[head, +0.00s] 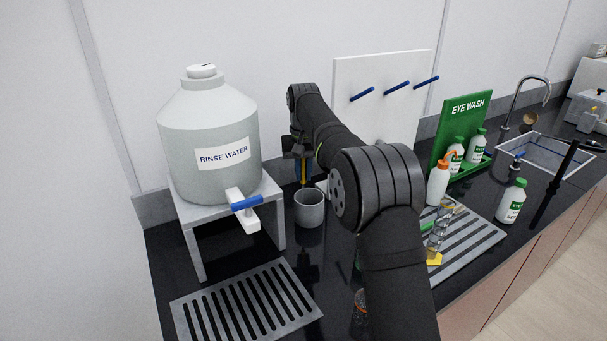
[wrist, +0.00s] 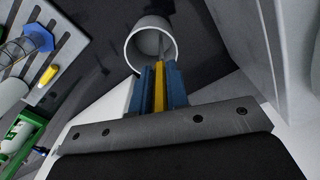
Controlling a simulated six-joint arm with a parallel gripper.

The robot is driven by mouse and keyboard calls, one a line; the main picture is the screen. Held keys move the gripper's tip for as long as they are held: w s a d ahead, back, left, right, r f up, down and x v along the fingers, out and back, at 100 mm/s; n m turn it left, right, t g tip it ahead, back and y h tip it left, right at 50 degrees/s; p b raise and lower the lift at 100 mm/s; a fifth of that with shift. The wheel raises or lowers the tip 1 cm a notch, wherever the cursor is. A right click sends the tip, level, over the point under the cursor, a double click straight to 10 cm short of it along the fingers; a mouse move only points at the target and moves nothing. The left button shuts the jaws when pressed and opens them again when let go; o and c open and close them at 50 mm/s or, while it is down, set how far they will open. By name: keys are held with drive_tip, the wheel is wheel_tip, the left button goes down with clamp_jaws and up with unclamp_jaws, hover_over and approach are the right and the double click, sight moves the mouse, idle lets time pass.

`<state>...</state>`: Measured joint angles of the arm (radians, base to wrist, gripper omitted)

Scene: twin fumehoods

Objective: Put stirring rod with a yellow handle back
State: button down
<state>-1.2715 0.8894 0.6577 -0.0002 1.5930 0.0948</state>
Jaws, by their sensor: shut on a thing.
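My gripper (head: 303,172) hangs pointing down just above a grey cup (head: 309,215) on the black counter. In the wrist view its blue fingers (wrist: 158,84) are shut on the yellow handle (wrist: 159,92) of the stirring rod. The thin grey shaft (wrist: 162,45) points toward the cup and overlaps its open mouth in the wrist view, where the cup's pale rim (wrist: 130,50) shows. I cannot tell how deep the tip is in the cup. In the head view a little of the yellow handle shows between the fingers.
A rinse water tank (head: 208,125) on a stand (head: 190,225) is left of the cup, its blue-handled tap facing forward. A slotted drain grate (head: 245,300) lies in front. A pegboard (head: 375,115) is behind; bottles, glassware and a green eye wash stand (head: 468,108) are right.

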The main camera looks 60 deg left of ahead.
drive_tip(key=shift+f, duration=0.4)
drive_tip(key=c, duration=1.4)
unclamp_jaws()
wheel_tip(320, 180, up, 12)
drive_tip(key=shift+r, duration=0.1)
